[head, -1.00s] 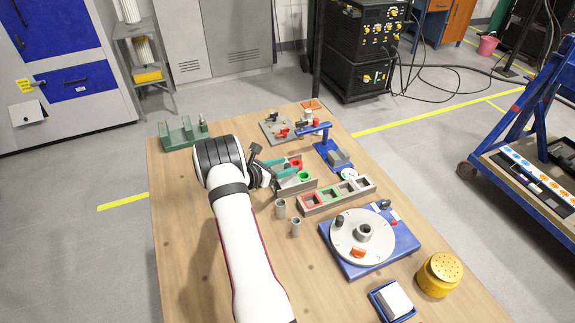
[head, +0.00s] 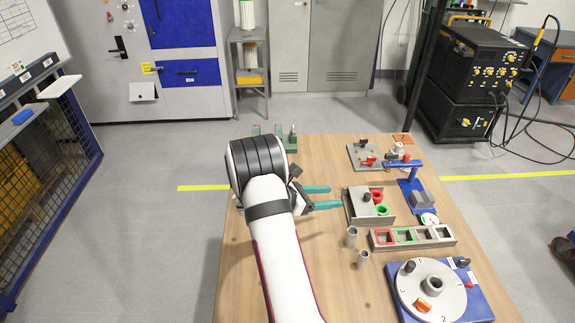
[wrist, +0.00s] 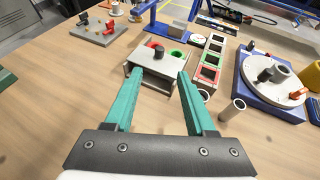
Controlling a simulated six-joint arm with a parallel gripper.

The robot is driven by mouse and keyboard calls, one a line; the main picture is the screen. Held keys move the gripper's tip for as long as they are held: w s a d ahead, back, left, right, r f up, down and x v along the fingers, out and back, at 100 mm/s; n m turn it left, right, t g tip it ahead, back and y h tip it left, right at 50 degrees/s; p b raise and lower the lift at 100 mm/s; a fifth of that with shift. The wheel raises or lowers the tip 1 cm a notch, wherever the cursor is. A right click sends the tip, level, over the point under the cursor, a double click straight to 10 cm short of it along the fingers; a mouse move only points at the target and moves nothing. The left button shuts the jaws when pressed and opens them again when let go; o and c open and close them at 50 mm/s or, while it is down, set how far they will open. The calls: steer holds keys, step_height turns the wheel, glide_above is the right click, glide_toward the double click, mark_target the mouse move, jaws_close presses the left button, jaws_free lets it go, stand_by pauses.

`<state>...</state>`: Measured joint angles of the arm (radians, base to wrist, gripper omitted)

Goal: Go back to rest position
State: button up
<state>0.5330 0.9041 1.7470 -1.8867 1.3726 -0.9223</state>
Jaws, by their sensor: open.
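My gripper (head: 329,197) is open and empty, with teal fingers pointing right over the wooden table (head: 310,285) in the head view. In the wrist view its two fingers (wrist: 155,74) stand apart, with a grey stand (wrist: 150,59) beyond their tips. That stand (head: 357,207) holds a red cup (head: 377,195), a green cup (head: 382,210) and a dark knob. I cannot tell whether a finger touches the stand. My white arm reaches up from the bottom of the head view.
The rotary jig (head: 430,288) with a pale numbered disc is at the right front. A tray with coloured square pockets (head: 413,237), two grey tubes (head: 351,237) and a blue press (head: 408,172) stand near the gripper. A green fixture (head: 283,139) is behind my arm. The table's left front is clear.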

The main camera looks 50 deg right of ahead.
steer(key=s+a+r+m+y, duration=0.25)
steer(key=a+r+m, duration=0.25)
steer(key=a+r, duration=0.3)
steer(key=s+a+r+m+t+y, duration=0.1)
steer(key=s+a+m+y, duration=0.3)
steer(key=a, duration=0.8)
steer(key=s+a+r+m+t+y, duration=0.1)
steer(key=s+a+m+y, duration=0.3)
steer(key=a, duration=0.7)
steer(key=s+a+r+m+t+y, duration=0.1)
steer(key=s+a+m+t+y, duration=0.2)
steer(key=a, duration=0.9)
steer(key=s+m+y, duration=0.1)
steer(key=m, duration=0.2)
steer(key=shift+s+a+r, duration=0.15)
steer(key=shift+a+r, duration=0.1)
steer(key=shift+a, duration=0.1)
